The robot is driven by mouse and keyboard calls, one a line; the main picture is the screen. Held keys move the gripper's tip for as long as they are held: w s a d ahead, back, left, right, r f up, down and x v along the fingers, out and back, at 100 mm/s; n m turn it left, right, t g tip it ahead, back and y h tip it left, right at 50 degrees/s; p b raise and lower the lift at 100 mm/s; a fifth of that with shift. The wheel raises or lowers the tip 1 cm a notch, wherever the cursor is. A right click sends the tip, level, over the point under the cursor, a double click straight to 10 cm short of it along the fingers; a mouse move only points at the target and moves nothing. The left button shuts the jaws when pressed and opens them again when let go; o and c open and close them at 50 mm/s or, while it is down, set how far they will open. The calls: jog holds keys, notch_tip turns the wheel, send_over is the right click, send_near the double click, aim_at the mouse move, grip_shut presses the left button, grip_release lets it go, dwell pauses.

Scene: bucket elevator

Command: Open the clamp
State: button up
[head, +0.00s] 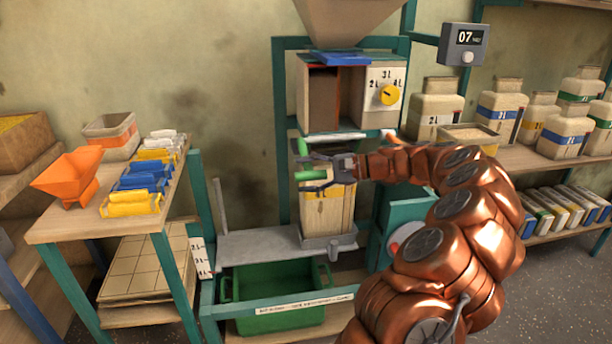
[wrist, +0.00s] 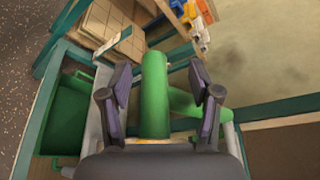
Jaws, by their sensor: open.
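The clamp shows as green bars at the mouth of the machine, above a pale bag. One green handle (head: 309,175) points left in the head view. A second green piece (head: 303,147) sits just above it. My gripper (head: 306,172) reaches in from the right with its fingers open around the lower handle. In the wrist view, the green handle (wrist: 154,95) stands between the two dark fingers of my gripper (wrist: 160,85), with gaps on both sides. Another green bar (wrist: 183,103) lies behind the right finger. The clamp's base is hidden by my gripper.
The bag (head: 325,212) stands on a small grey platform (head: 328,240). A green bin (head: 275,290) sits below. A dosing box with a yellow dial (head: 389,95) is above. A side table (head: 62,226) holds an orange funnel (head: 72,178). Jars stand on the right shelf (head: 540,158).

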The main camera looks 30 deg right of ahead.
grip_shut()
dwell(0.6)
